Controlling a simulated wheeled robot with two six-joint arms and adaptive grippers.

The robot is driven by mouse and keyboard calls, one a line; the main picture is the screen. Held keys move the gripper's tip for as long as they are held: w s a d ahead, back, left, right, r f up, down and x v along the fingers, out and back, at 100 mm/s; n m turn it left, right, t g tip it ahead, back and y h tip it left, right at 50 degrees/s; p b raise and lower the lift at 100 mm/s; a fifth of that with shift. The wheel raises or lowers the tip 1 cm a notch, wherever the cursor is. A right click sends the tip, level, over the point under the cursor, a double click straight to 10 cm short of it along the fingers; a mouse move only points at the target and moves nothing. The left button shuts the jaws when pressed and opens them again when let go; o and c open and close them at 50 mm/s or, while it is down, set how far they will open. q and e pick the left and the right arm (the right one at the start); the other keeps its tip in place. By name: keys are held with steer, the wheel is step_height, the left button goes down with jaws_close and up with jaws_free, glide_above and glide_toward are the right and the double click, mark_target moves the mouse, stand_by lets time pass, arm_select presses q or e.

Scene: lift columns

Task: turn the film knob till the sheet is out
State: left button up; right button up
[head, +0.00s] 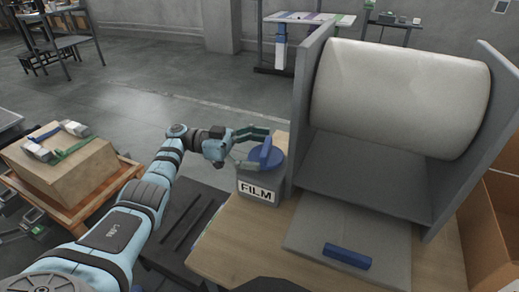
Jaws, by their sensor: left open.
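The blue film knob (266,155) sits on a grey box (262,178) with a white "FILM" label, at the left edge of the wooden table. My left gripper (250,150) is open at the knob, its fingers on the left side and around part of it; I cannot tell if they touch it. A large whitish film roll (400,95) lies across a grey stand (312,85) to the right. No loose sheet shows on the grey plate (315,235) below the roll. My right gripper is not in view.
A blue bar (347,256) lies on the front of the grey plate. A cardboard box (495,225) stands at the right. A cart with a carton (60,165) stands at the left. The wooden table (240,250) has bare room at its front left.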

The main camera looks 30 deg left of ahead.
arm_select(q)
step_height(320, 180, up, 10)
stand_by(0.4)
stand_by(0.3)
